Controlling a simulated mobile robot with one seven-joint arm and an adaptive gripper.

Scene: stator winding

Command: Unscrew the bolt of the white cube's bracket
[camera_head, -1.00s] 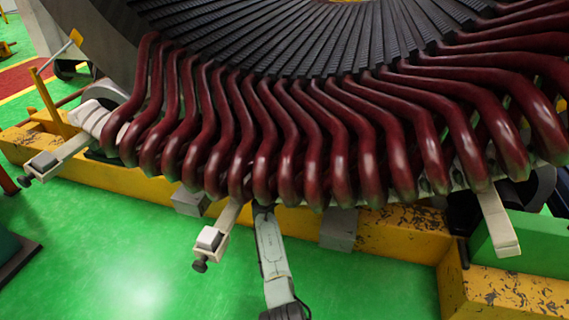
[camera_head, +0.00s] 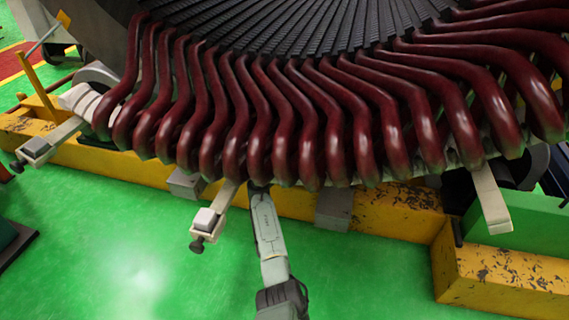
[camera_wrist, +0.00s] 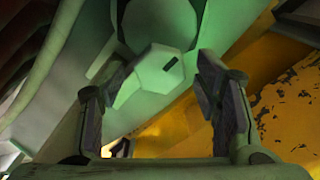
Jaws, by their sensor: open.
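A pale bracket (camera_head: 225,198) sticks out from under the red coils with a white cube (camera_head: 206,219) on its outer end. A dark bolt (camera_head: 197,244) hangs at that end. My arm reaches up under the coils to the right of this bracket; my gripper is hidden there in the head view. In the wrist view my gripper (camera_wrist: 165,70) is open, one finger on each side of a pale faceted piece (camera_wrist: 152,75) with a small dark slot. I cannot tell whether this is a bolt head or whether the fingers touch it.
Dark red coils (camera_head: 285,120) hang low over my arm. A similar bracket (camera_head: 60,135) with a cube (camera_head: 35,147) stands at the left, and a plain pale bar (camera_head: 491,200) at the right. A yellow beam (camera_head: 385,215) runs behind. The green floor (camera_head: 120,240) in front is clear.

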